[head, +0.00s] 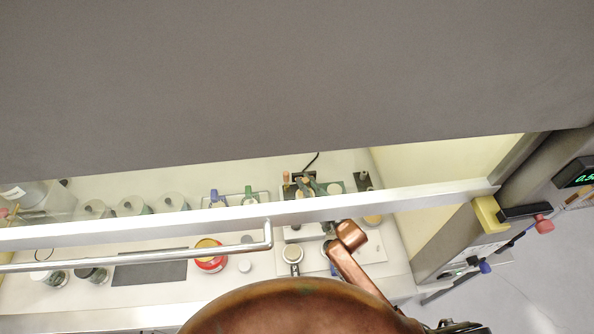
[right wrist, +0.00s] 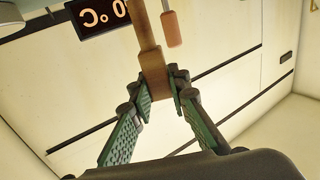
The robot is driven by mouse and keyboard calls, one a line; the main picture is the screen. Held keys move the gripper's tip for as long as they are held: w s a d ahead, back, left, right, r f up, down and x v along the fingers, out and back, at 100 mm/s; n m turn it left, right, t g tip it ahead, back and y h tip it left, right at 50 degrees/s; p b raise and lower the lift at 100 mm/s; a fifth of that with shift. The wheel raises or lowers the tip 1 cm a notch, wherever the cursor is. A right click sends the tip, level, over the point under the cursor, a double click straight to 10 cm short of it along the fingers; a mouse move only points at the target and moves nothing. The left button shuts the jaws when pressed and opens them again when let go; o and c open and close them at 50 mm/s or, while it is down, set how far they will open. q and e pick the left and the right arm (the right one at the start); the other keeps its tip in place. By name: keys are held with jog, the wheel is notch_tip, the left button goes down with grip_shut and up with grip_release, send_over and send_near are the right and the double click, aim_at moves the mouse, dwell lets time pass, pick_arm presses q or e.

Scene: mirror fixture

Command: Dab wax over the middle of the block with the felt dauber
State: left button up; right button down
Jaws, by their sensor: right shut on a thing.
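My right gripper (right wrist: 160,86) has green ribbed fingers and is shut on a brown wooden piece with a lighter shaft in the right wrist view. I take this to be the felt dauber (right wrist: 151,62); its felt end cannot be made out. In the head view the right gripper (head: 318,187) is small, behind the front rail of the hood and partly hidden. I cannot pick out the block for certain. My left gripper is not in view.
A large grey panel fills the top of the head view. A white rail (head: 130,225) and a metal bar (head: 140,259) cross the hood front. A dark mat (head: 150,273) and several jars stand on the bench. A digital display (right wrist: 95,17) shows in the right wrist view.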

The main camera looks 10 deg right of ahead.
jog(key=a+r+p, duration=0.3)
jog(key=r+p, duration=0.4)
jog(key=r, duration=0.1)
dwell(0.5)
